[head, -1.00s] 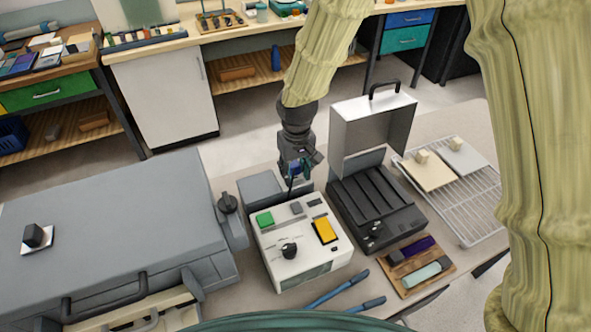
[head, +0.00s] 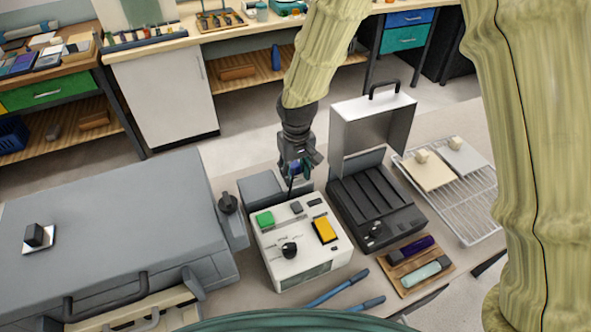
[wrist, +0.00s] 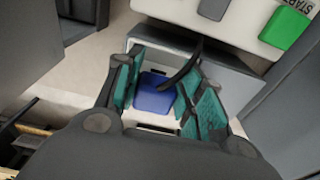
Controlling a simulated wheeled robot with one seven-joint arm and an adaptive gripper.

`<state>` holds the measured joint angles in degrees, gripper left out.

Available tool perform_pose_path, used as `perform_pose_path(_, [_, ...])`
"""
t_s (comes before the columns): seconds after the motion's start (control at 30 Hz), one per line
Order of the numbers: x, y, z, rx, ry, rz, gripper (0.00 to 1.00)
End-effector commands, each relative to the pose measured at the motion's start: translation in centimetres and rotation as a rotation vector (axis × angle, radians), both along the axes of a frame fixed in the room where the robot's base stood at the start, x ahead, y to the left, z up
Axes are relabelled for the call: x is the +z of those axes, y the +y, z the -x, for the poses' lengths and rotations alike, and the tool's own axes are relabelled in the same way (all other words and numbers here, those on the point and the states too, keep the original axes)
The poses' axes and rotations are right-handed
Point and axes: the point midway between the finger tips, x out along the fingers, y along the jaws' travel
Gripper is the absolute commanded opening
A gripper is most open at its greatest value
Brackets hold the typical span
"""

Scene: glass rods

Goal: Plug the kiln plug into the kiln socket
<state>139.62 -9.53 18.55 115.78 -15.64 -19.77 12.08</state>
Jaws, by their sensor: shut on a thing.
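My gripper (wrist: 158,98) is shut on a blue plug (wrist: 153,95), which sits between the teal finger pads. A black cable curves from the plug toward the white control box. In the head view my gripper (head: 297,170) points down behind the white control box (head: 283,215), above or beside the grey box (head: 262,188). In the wrist view the grey box (wrist: 232,82) and a pale surface lie just beyond the plug. I cannot make out socket holes or tell whether the plug touches the box.
The white control box carries a green button (head: 265,219), a yellow panel (head: 325,230) and a black knob. An open black case (head: 378,215) stands right of it. A large grey lidded unit (head: 110,220) fills the left. A wire rack (head: 470,205) is far right.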

Motion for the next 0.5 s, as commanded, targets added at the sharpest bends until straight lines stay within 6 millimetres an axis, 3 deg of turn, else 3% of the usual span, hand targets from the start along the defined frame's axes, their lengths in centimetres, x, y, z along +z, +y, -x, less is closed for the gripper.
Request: perform_pose_path(0.5, [-0.82, 0.01, -0.02, 0.000, 0.000, 0.000, 0.01])
